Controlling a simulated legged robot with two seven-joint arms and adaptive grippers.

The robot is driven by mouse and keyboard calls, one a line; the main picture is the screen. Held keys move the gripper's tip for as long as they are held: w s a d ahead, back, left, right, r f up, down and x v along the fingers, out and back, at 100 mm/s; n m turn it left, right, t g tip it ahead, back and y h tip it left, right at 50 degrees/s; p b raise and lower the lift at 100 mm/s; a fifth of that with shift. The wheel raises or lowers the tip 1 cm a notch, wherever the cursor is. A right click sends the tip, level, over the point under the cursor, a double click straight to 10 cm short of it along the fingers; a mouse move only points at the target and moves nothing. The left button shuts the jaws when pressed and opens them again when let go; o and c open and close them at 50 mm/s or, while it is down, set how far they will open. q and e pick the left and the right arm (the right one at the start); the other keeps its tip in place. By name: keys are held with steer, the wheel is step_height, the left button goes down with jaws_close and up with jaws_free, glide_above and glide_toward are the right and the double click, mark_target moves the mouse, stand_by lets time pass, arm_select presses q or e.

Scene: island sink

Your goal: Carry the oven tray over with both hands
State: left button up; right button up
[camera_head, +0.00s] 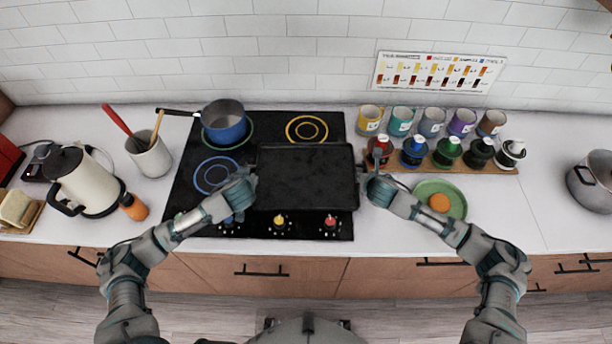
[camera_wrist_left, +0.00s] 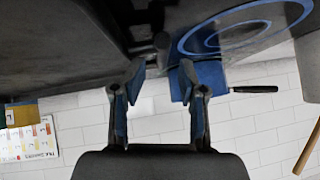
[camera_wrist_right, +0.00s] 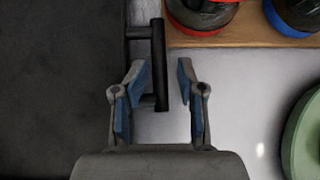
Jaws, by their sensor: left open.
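The black oven tray (camera_head: 305,177) lies flat over the right part of the black cooktop, near the counter's front. My left gripper (camera_head: 250,178) is at its left edge, open. In the left wrist view the fingers (camera_wrist_left: 160,78) stand apart, with a dark tray handle (camera_wrist_left: 162,52) at the gap between the tips. My right gripper (camera_head: 366,178) is at the tray's right edge, open. In the right wrist view its fingers (camera_wrist_right: 158,75) stand on either side of the black bar handle (camera_wrist_right: 158,62), nearer the left finger. Contact there cannot be told.
A blue pot (camera_head: 225,127) stands on the cooktop's back left. A wooden rack (camera_head: 450,164) of capped jars is just beyond my right gripper, and a green plate (camera_head: 455,205) is to its right. A kettle (camera_head: 82,180) stands left.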

arm_select(q)
steer(key=v, duration=0.3)
steer(key=shift+s+r, duration=0.25)
steer(key=shift+r, duration=0.1)
arm_select(e)
steer(key=shift+s, duration=0.1)
arm_select(q)
steer(key=shift+s+r, duration=0.15)
steer(key=shift+r, duration=0.1)
arm_select(e)
steer(key=shift+s+r, duration=0.15)
steer(key=v, duration=1.1)
steer(key=shift+r, duration=0.15)
arm_select(q)
steer(key=shift+s, duration=0.15)
arm_select(e)
steer(key=shift+s, duration=0.15)
